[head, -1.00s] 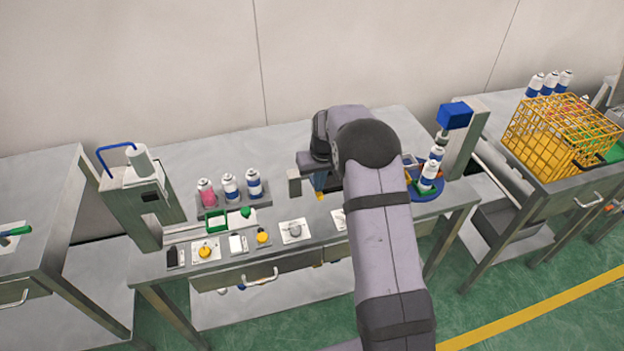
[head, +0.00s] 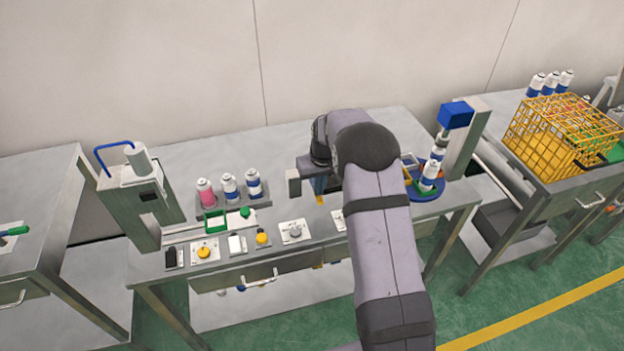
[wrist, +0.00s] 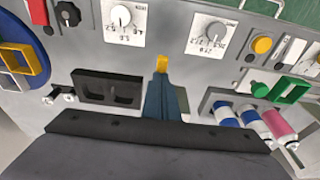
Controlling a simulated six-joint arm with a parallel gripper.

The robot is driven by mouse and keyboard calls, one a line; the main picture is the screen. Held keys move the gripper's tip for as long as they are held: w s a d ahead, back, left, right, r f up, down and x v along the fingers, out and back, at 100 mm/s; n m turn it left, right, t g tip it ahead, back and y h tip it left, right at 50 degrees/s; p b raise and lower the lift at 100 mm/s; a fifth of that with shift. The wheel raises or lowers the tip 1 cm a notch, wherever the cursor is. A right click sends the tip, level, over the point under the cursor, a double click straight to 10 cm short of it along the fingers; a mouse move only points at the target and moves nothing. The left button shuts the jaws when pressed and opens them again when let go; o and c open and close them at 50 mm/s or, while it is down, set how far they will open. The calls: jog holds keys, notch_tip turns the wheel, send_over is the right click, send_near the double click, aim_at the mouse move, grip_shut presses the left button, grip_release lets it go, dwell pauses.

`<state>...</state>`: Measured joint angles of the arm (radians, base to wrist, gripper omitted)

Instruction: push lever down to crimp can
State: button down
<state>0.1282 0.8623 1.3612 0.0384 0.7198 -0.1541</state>
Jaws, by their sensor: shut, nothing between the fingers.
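My gripper (wrist: 162,66) is shut and empty, its blue fingers together with yellow tips. In the head view, my gripper (head: 320,198) hangs over the middle bench, partly hidden by my arm. A blue bent bar (head: 113,146) tops the grey press at the left. A yellow handle-like part (wrist: 32,62) sits by the blue round base in the wrist view, well left of my fingers. White-and-blue cans (head: 430,172) stand at that base, under a blue-headed post (head: 455,115). My gripper touches none of these.
A rack holds one pink can (head: 206,192) and two white-and-blue cans (head: 230,187). A green holder (head: 215,222) and dial panels (head: 295,231) line the bench front. A black slotted block (wrist: 108,88) lies left of my fingers. A yellow wire basket (head: 560,135) stands right.

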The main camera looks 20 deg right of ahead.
jog(key=shift+f+b, duration=0.65)
jog(key=shift+f, duration=0.45)
jog(key=shift+r, duration=0.1)
dwell(0.5)
notch_tip(320, 180, up, 10)
jog(key=p, duration=0.7)
dwell(0.4)
jog(key=shift+r, duration=0.1)
notch_tip(320, 180, up, 5)
jog(key=p, duration=0.3)
jog(key=shift+p, duration=0.3)
dwell(0.4)
